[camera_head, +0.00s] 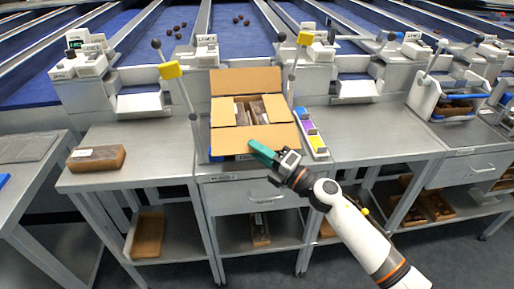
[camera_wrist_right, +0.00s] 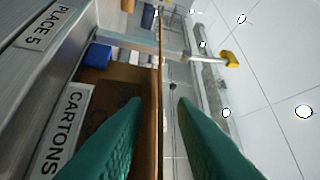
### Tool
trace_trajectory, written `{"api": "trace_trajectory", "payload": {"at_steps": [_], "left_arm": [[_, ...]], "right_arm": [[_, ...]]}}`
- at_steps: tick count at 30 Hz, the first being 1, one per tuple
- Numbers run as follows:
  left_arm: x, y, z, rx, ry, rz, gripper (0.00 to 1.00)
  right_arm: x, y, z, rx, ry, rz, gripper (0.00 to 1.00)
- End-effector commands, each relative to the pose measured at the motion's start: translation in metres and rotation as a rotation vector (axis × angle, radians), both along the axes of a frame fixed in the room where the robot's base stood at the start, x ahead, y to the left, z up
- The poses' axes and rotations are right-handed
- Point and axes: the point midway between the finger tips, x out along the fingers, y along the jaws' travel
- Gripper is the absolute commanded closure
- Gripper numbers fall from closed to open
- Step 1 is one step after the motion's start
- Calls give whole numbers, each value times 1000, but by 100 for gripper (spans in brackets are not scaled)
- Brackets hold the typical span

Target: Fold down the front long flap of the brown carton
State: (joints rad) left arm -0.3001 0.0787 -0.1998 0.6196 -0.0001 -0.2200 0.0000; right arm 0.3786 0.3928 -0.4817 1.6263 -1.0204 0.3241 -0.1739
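The brown carton (camera_head: 214,115) stands on the middle bench in the head view, its top open and packs showing inside. Its back flap (camera_head: 245,82) stands up at the far side. The front long flap (camera_head: 235,141) spreads along the near side and is not folded over the opening. My right gripper (camera_head: 262,150) is at the near edge of this flap, with green fingers. In the right wrist view the fingers (camera_wrist_right: 158,125) are apart, one on each side of a thin brown cardboard edge (camera_wrist_right: 159,60); contact cannot be told. My left gripper is not in view.
A tray of coloured blocks (camera_head: 313,135) lies just right of the carton. Levers with yellow blocks (camera_head: 171,70) rise at the carton's back left and back right. A brown pack (camera_head: 96,158) lies on the left bench. The bench to the right (camera_head: 375,140) has free room.

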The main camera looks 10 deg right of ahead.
Motion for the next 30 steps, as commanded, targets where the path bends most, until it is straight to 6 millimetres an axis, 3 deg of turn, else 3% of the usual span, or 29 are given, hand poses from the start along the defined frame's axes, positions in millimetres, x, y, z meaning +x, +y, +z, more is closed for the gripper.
{"api": "trace_trajectory", "payload": {"at_steps": [10,11,15,30], "left_arm": [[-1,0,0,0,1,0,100],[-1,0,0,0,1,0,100],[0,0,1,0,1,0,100],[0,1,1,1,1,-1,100]], "right_arm": [[4,4,1,-1,1,0,75],[4,4,1,-1,1,0,77],[4,4,1,-1,1,0,100],[3,4,1,-1,1,0,100]]}}
